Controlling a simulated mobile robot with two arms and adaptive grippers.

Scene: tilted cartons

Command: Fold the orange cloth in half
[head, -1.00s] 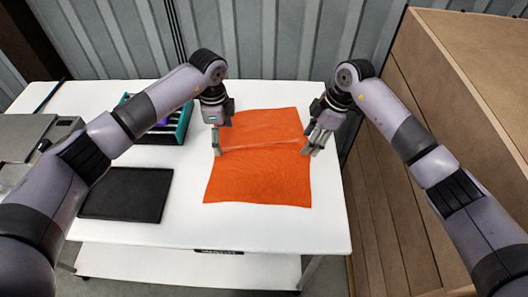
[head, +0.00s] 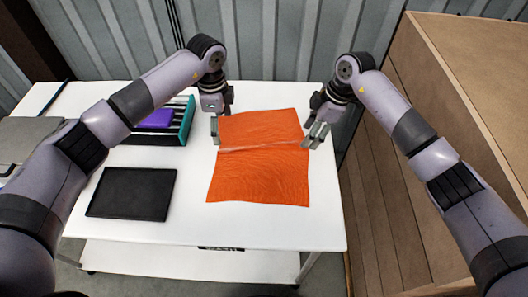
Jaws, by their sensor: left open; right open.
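The orange cloth (head: 260,175) lies spread on the white table, with a raised crease running across it from left to right a little beyond its middle. My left gripper (head: 221,128) is open at the cloth's left edge, near the left end of the crease. My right gripper (head: 314,135) is open at the cloth's right edge, near the right end of the crease. I cannot tell whether the fingers touch the cloth. Neither gripper holds anything that I can see.
The white table (head: 270,228) is bare in front of the cloth. A black flat panel (head: 132,193) lies to the left. A teal-edged rack (head: 185,122) with a purple item (head: 153,117) stands behind it, partly hidden by my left arm. Large cartons (head: 470,90) stand close on the right.

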